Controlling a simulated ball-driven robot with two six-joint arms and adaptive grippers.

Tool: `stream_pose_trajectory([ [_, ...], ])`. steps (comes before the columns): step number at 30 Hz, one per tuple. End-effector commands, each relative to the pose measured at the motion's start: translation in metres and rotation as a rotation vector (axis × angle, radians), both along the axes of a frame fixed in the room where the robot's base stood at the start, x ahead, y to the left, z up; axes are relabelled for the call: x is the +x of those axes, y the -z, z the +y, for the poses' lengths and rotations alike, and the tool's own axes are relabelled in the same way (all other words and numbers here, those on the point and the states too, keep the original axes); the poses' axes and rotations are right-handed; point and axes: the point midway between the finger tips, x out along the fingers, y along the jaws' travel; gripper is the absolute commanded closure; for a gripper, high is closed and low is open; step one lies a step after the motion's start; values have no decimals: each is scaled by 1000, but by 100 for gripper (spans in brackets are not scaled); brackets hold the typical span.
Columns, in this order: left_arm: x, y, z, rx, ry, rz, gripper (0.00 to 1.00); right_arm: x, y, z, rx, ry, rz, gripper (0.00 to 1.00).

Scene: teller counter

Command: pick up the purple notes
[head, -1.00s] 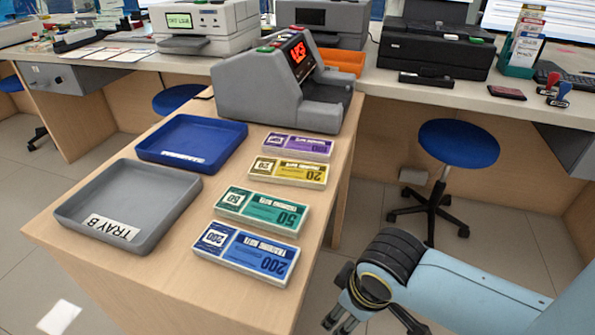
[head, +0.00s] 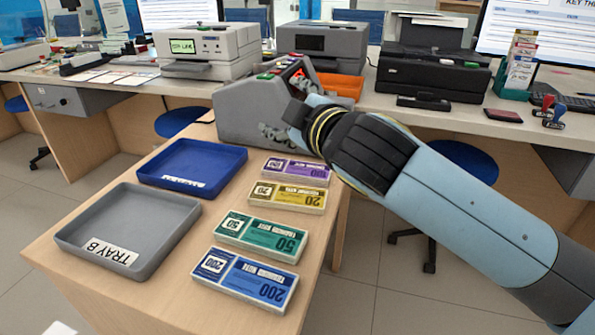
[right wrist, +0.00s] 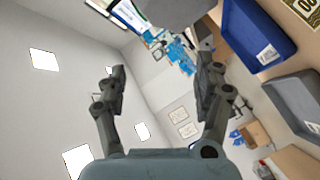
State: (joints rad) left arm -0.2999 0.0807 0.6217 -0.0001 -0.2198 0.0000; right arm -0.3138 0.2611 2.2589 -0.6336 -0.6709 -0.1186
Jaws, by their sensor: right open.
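The purple notes (head: 298,169) lie flat on the wooden counter as the farthest bundle in a row, just in front of the grey counting machine. My right gripper (head: 283,100) is above and beyond them, in front of the machine, with its arm reaching in from the right. The arm covers the area just right of the purple bundle. In the right wrist view the right gripper's fingers (right wrist: 162,72) are spread apart with nothing between them. The purple notes do not show clearly in that view. My left gripper is not in view.
Yellow (head: 288,197), green (head: 261,235) and blue (head: 245,279) note bundles lie nearer in the row. A blue tray (head: 192,165) and a grey tray (head: 128,229) stand to their left. The grey counting machine (head: 240,112) is an obstacle behind. A blue stool (head: 470,160) stands right.

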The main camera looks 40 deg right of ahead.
Motion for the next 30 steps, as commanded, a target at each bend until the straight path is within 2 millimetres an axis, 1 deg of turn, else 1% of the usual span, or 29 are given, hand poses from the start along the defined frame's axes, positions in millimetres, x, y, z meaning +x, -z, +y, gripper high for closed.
stream_pose_trajectory([
  [1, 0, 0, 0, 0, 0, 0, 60, 21, -30, 6, -142, -71, -99, 31],
  [2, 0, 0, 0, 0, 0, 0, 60, 32, -48, 13, -241, -123, -161, 31],
  [3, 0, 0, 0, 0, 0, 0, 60, 45, -72, 27, -387, -203, -242, 31],
  [5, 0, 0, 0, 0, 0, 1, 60, 60, -98, 55, -624, -336, -346, 31],
  [6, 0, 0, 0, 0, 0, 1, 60, 67, -107, 75, -784, -431, -398, 31],
  [8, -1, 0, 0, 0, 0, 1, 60, 75, -108, 103, -1022, -583, -450, 31],
  [9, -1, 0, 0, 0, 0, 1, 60, 79, -101, 119, -1179, -692, -465, 31],
  [11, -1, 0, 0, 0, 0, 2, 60, 84, -80, 134, -1407, -862, -454, 31],
  [12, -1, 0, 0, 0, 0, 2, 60, 87, -60, 136, -1549, -982, -424, 31],
  [13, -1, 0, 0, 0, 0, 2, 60, 88, -44, 133, -1648, -1077, -388, 31],
  [14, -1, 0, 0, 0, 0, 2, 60, 90, -27, 127, -1740, -1172, -342, 31],
  [15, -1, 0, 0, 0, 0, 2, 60, 90, -6, 113, -1846, -1300, -264, 31],
  [16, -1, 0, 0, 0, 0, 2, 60, 90, 9, 98, -1913, -1394, -196, 31],
  [17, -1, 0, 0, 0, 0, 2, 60, 89, 22, 82, -1966, -1487, -122, 31],
  [18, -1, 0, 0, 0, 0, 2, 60, 85, 36, 57, -2019, -1605, -14, 31],
  [19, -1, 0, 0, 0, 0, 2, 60, 82, 45, 39, -2044, -1687, 68, 31],
  [20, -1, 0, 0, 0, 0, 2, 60, 78, 51, 20, -2058, -1764, 148, 31],
  [21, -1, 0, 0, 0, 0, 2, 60, 72, 56, -3, -2063, -1855, 253, 31],
  [24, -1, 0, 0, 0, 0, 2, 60, 56, 59, -49, -2030, -2023, 469, 31],
  [27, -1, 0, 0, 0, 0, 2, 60, 44, 58, -75, -1985, -2116, 598, 31],
  [30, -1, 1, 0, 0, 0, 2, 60, 38, 62, -85, -1957, -2156, 649, 31],
])
